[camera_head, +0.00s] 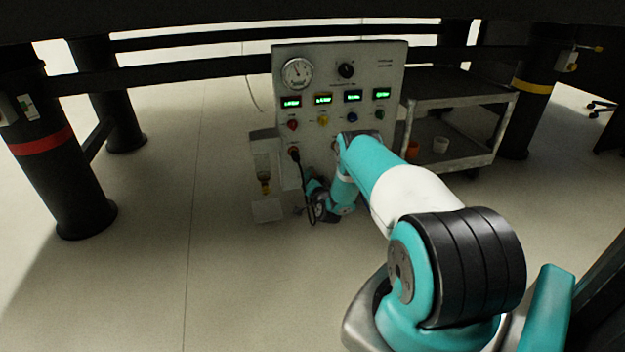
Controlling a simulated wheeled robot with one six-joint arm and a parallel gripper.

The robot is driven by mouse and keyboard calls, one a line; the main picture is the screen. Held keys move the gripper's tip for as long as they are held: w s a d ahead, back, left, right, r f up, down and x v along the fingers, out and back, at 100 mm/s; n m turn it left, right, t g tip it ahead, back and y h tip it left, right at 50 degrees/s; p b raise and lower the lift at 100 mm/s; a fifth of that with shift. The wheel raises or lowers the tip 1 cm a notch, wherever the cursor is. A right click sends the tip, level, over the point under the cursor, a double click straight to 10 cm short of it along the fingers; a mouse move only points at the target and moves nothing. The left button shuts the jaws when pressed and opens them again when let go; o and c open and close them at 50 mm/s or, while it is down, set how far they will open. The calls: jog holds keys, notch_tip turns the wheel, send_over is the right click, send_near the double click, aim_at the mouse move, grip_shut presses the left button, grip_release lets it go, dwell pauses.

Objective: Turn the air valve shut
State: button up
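A grey upright panel (337,60) stands under the bench, with a round gauge (298,73) and a black knob (346,71) near its top. Below them are small lit displays and a row of coloured knobs, including a red one (292,125) and a yellow one (323,120). I cannot tell which fitting is the air valve. My gripper (314,208) is low in front of the panel's lower part, beside a black cable. It is small, dark and partly hidden by my wrist, so its fingers cannot be made out. My arm covers the panel's lower right.
The black cable (307,190) hangs from a red-ringed socket. A filter-like unit with an amber bottom (265,183) is left of the panel. A grey cart (455,158) with small cups stands right. Floor at left is clear.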

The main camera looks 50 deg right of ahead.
jog(key=o, duration=0.9)
jog(key=shift+p+v, duration=7.65)
jog(key=shift+v, duration=1.1)
jog(key=shift+d, duration=0.1)
